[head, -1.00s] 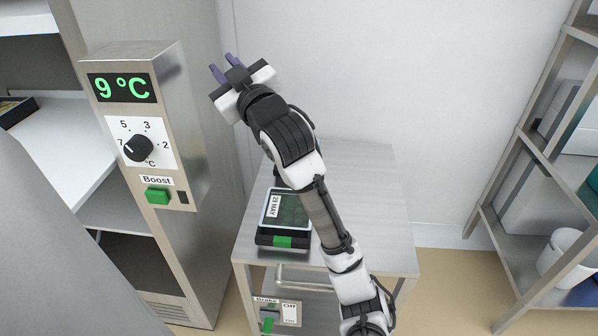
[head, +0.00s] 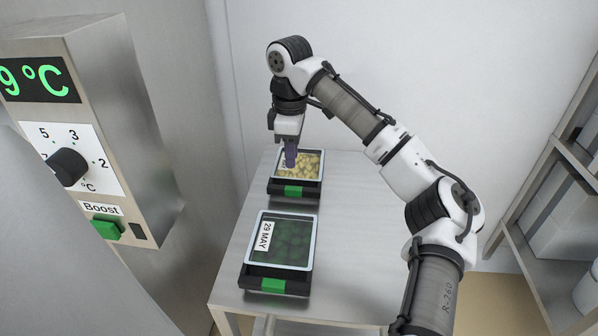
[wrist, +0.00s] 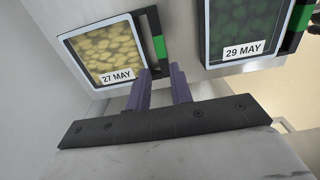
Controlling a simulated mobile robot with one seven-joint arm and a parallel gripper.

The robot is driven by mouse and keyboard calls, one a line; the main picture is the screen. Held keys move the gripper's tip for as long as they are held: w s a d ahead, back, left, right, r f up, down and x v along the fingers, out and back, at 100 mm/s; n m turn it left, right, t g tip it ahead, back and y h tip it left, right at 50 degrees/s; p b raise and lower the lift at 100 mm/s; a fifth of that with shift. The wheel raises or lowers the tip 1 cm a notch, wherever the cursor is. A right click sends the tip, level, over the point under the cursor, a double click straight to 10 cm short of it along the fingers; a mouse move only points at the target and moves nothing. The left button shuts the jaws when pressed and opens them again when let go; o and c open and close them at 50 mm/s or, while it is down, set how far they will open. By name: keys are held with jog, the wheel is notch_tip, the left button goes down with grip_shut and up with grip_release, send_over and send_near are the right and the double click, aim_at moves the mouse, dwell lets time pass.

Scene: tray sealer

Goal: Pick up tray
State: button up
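Two sealed trays stand on the steel table. The far tray (head: 322,165) holds yellow pieces and is labelled 27 MAY in the wrist view (wrist: 66,50). The near tray (head: 313,243) holds green contents and is labelled 29 MAY; it also shows in the wrist view (wrist: 206,40). Each sits in a black holder with a green front piece. My gripper (head: 290,164) points down at the left part of the far tray. In the wrist view its two purple fingers (wrist: 164,72) are apart, with their tips by that tray's holder. Whether they touch it, I cannot tell.
The steel table (head: 355,220) is bare to the right of the trays. A cabinet with a 9 °C display (head: 40,80), a dial (head: 68,167) and a green Boost button (head: 106,229) stands at left. A shelf rack (head: 535,205) stands at right.

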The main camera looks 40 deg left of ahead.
aim_at(292, 188)
notch_tip(292, 188, down, 11)
jog(key=shift+s+r+b, duration=0.1)
jog(key=shift+b, duration=0.25)
jog(key=shift+c, duration=0.3)
grip_shut()
dwell(1.2)
